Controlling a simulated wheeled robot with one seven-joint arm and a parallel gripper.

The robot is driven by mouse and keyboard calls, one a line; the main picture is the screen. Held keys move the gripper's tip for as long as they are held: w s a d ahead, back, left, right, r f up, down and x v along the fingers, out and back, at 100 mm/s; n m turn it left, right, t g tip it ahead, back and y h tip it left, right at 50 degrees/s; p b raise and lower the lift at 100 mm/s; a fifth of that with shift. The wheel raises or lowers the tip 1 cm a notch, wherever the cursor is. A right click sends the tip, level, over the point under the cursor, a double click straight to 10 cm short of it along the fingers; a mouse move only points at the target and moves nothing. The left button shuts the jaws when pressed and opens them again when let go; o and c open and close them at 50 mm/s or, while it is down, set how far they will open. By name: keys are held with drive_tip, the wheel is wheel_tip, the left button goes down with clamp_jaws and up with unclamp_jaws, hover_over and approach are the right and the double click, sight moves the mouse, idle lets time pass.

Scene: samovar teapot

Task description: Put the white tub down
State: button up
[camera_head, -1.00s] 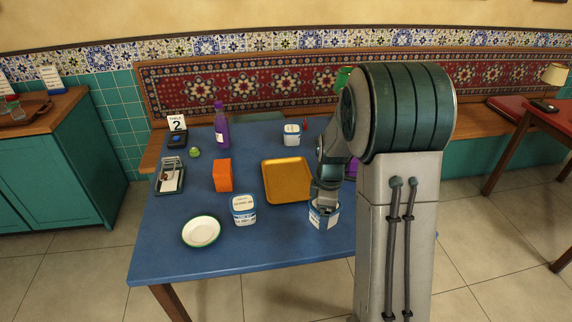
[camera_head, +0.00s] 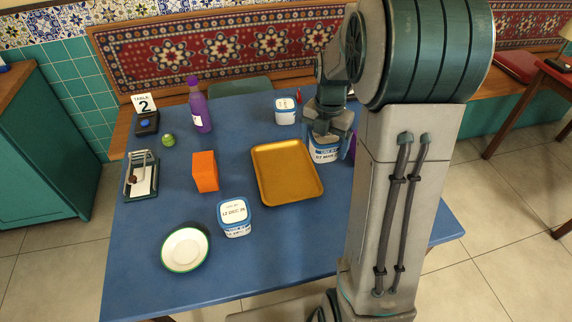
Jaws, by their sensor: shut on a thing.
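My gripper (camera_head: 333,128) is shut on a white tub (camera_head: 324,152) with a blue lower part and a printed label. The tub is upright, just right of the gold tray (camera_head: 262,182), and my gripper covers its top. I cannot tell whether its base touches the table. A second white tub (camera_head: 234,212) stands in front of the tray, left of the held one. A third white tub (camera_head: 285,108) stands behind the tray.
The blue table (camera_head: 270,255) also bears a white plate (camera_head: 185,248), an orange box (camera_head: 205,171), a purple bottle (camera_head: 199,108), a small green item (camera_head: 169,140), a table-number sign (camera_head: 144,104) and a metal-framed holder (camera_head: 141,176). The table's front is clear. My arm hides much of its right side.

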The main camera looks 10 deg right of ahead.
drive_tip(key=a+f, duration=0.1)
drive_tip(key=a, duration=0.2)
drive_tip(key=w+a+f, duration=0.1)
drive_tip(key=a+f, duration=0.1)
drive_tip(key=a, duration=0.1)
drive_tip(key=a+f, duration=0.2)
drive_tip(key=a, duration=0.1)
drive_tip(key=shift+w+a+f, duration=0.15)
drive_tip(key=shift+f, duration=2.1)
drive_tip(key=shift+f, duration=0.1)
drive_tip(key=o, duration=1)
drive_tip(key=shift+c, duration=0.2)
wheel_tip(320, 180, up, 12)
drive_tip(key=s+r+m+t, duration=0.1)
drive_tip(key=s+r+m, duration=0.1)
drive_tip(key=s+m, duration=0.7)
drive_tip(key=s+r+m+t, duration=0.1)
drive_tip(key=s+r+m, duration=0.2)
drive_tip(key=s+m, duration=0.7)
drive_tip(key=shift+s+m+p, duration=0.3)
drive_tip(key=shift+m+p, duration=0.05)
drive_tip(key=shift+m, duration=3.65)
drive_tip(key=shift+a+r, duration=0.1)
